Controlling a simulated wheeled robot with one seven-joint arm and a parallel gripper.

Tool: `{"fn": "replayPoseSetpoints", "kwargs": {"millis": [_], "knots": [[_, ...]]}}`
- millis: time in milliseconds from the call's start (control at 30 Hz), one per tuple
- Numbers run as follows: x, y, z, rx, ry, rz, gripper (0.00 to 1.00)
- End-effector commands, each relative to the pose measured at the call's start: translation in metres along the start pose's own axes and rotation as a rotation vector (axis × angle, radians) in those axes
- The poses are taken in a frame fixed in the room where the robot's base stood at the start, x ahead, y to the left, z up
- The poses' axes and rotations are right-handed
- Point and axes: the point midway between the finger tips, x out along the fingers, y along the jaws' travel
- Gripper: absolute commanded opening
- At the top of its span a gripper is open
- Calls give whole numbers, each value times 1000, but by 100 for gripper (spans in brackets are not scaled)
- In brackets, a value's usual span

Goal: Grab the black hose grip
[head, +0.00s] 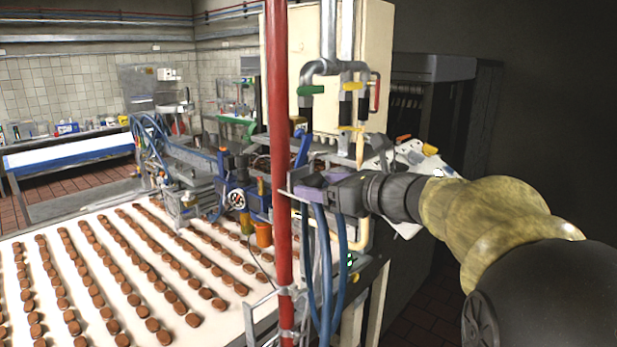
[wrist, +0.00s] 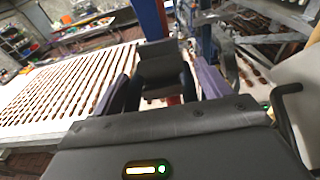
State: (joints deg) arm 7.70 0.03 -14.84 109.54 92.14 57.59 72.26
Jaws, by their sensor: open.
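My gripper (head: 305,186) reaches in from the right and points left, just by the red pole in the head view. Its purple-sided fingers are open. In the wrist view a black block-like piece (wrist: 165,72) shows between the spread fingers of my gripper (wrist: 163,60). I cannot tell for sure that it is the hose grip, or whether either finger touches it. In the head view, black sleeves (head: 345,108) sit on the pipes above my gripper, below coloured valve handles. Blue hoses (head: 325,255) hang below my gripper.
The red pole (head: 278,110) stands upright close to my fingers. A white conveyor (head: 120,280) with rows of brown biscuits fills the lower left. Machine parts (head: 237,198) crowd the belt's far end. A cream cabinet (head: 375,40) stands behind the pipes.

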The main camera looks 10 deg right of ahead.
Motion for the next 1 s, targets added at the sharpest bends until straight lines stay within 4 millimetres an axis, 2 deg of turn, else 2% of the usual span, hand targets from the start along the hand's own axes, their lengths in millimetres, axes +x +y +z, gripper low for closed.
{"fn": "replayPoseSetpoints", "kwargs": {"millis": [100, 167, 700, 767, 967, 1000], "knots": [[16, 0, 2, 2, 1, 2, 76], [20, 0, 1, 1, 0, 0, 76], [21, 0, 0, 0, -1, -1, 76], [21, 0, 0, 0, -1, -1, 67], [21, 0, 0, 0, -1, -1, 27], [21, 0, 0, 0, -1, -1, 27]]}}
